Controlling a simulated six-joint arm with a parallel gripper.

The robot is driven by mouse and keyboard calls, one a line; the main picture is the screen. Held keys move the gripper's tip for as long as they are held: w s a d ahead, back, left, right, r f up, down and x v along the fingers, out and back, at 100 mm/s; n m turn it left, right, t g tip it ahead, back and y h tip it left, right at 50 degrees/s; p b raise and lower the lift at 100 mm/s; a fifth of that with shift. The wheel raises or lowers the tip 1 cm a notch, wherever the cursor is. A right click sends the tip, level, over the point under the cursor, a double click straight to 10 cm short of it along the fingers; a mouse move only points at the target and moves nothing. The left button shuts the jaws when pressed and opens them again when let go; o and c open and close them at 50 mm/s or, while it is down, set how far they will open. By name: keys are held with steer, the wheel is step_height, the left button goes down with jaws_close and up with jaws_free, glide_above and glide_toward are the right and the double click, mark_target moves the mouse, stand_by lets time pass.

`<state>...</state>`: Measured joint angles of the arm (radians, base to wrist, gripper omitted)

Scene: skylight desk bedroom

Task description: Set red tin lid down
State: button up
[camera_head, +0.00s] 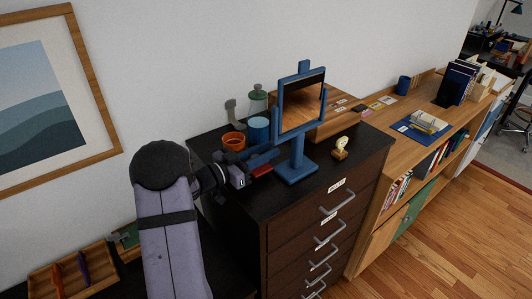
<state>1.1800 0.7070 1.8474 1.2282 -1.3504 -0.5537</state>
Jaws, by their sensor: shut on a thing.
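The red tin lid (262,170) shows as a thin red sliver at the tips of my gripper (257,168). My gripper reaches in from the left over the dark top of a chest of drawers (228,198) and is shut on the lid. The lid is low over the top, left of the blue mirror stand's base. I cannot tell whether it touches the surface. The jaws hide part of the lid.
The blue mirror on a stand (297,172) rises close to the right of my gripper. An orange pot (234,141), a blue tin (258,130) and a green lamp-like object (258,98) stand behind. A small cream ornament (340,146) stands right. The front of the top is clear.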

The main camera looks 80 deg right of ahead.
steer(key=shift+f, duration=0.6)
steer(key=shift+f, duration=0.1)
steer(key=shift+f, duration=0.15)
steer(key=o, duration=1)
steer(key=shift+r, duration=0.35)
steer(key=shift+w+a+f, duration=0.2)
steer(key=shift+w+a, duration=0.05)
steer(key=b+v, duration=0.4)
steer(key=v, duration=0.7)
steer(key=shift+w+a+r, duration=0.1)
steer(key=shift+a+r, duration=0.05)
